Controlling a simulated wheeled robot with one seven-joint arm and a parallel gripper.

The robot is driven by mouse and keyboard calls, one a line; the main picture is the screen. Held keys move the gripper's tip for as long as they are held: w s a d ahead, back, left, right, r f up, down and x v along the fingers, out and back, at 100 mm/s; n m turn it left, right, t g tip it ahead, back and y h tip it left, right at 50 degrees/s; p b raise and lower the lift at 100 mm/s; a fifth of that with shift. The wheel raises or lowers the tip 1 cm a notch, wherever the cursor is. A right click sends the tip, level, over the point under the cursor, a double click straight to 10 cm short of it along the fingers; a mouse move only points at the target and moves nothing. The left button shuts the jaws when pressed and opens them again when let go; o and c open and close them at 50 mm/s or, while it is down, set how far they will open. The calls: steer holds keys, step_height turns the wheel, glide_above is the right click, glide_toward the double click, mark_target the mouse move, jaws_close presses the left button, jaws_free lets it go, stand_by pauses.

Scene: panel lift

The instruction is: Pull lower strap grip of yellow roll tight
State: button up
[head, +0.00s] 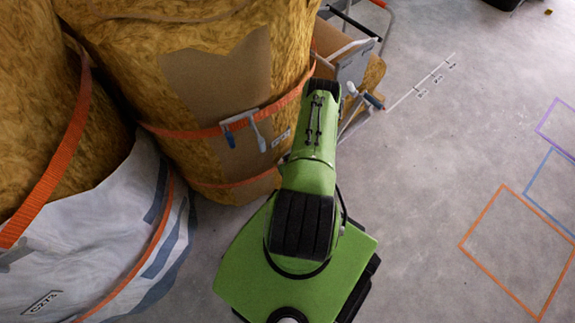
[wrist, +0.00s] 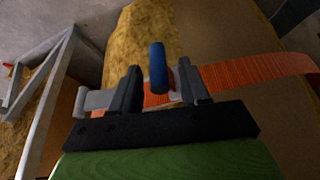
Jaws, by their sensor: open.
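The yellow roll (head: 190,70) stands upright at the upper left in the head view, with a brown cardboard patch. An upper orange strap (head: 190,133) and a lower orange strap (head: 240,183) run around it. Two grey-blue strap pieces (head: 258,135) hang at the upper strap. In the wrist view my gripper (wrist: 158,68) is open, its dark fingers on either side of a blue grip (wrist: 157,65). An orange strap (wrist: 255,75) runs right from there over brown board. I cannot tell whether the fingers touch the grip, or which strap it belongs to. My arm hides the fingers in the head view.
Another strapped roll (head: 40,110) and a white wrapped bundle (head: 100,235) crowd the left. The grey floor to the right is clear, with painted outlines (head: 520,250).

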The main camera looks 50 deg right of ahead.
steer(key=shift+x, duration=0.75)
steer(key=shift+c, duration=0.3)
jaws_close()
